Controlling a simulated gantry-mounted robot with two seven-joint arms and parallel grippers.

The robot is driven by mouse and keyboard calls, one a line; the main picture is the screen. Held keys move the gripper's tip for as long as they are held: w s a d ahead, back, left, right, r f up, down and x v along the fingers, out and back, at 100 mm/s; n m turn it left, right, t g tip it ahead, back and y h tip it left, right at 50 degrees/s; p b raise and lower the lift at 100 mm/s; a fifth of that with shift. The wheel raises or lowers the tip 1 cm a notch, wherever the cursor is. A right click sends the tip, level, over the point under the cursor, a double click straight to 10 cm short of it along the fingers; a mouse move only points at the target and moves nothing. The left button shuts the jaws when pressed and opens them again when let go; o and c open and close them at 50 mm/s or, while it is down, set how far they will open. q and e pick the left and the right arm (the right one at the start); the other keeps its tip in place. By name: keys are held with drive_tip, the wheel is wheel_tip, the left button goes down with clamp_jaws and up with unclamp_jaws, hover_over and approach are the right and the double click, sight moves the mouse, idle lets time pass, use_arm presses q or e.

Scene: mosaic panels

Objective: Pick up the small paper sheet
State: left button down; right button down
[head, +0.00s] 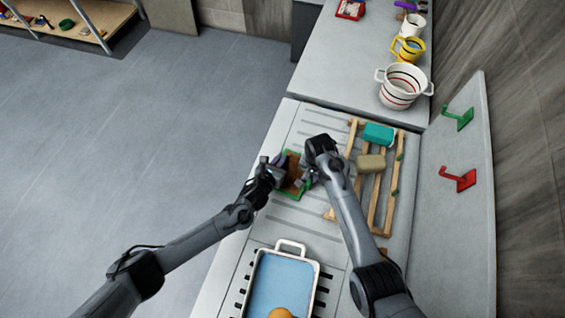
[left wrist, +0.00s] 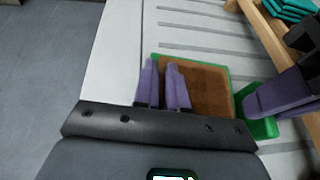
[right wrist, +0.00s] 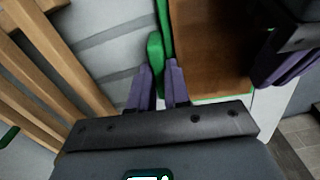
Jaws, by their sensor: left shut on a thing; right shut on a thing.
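A flat brown panel with a green rim (head: 292,187) is between my two grippers over the grooved counter. It also shows in the left wrist view (left wrist: 205,85) and the right wrist view (right wrist: 210,50). My left gripper (head: 279,170) is shut on its left edge; its purple fingers (left wrist: 161,66) straddle the green rim. My right gripper (head: 308,180) is shut on the green tab (right wrist: 155,55) at the opposite side. I cannot tell a separate paper sheet apart from this panel. Whether it touches the counter is unclear.
A wooden slatted rack (head: 385,205) stands right of the panel, with a teal block (head: 378,134) and a tan block (head: 371,163). A white basin of blue water (head: 281,283) holds an orange object. Mugs and a pot (head: 404,88) stand behind. Green and red hooks (head: 459,181) are on the side board.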

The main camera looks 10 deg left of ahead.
use_arm(q)
drive_tip(key=s+a, duration=0.2)
drive_tip(key=s, duration=0.3)
drive_tip(key=s+a, duration=0.2)
drive_tip(key=s, duration=0.3)
drive_tip(key=s+a, duration=0.1)
drive_tip(key=s, duration=0.5)
drive_tip(key=shift+a+r, duration=0.15)
drive_tip(key=shift+a, duration=0.25)
drive_tip(key=shift+s+a+r, duration=0.1)
drive_tip(key=shift+s+r, duration=0.1)
drive_tip(key=shift+s, duration=0.05)
drive_tip(key=shift+s+a+r, duration=0.1)
drive_tip(key=shift+s+r, duration=0.1)
drive_tip(key=shift+r, duration=0.3)
wheel_tip(320, 180, up, 6)
drive_tip(key=shift+r, duration=0.25)
use_arm(e)
drive_tip(key=c, duration=1)
unclamp_jaws()
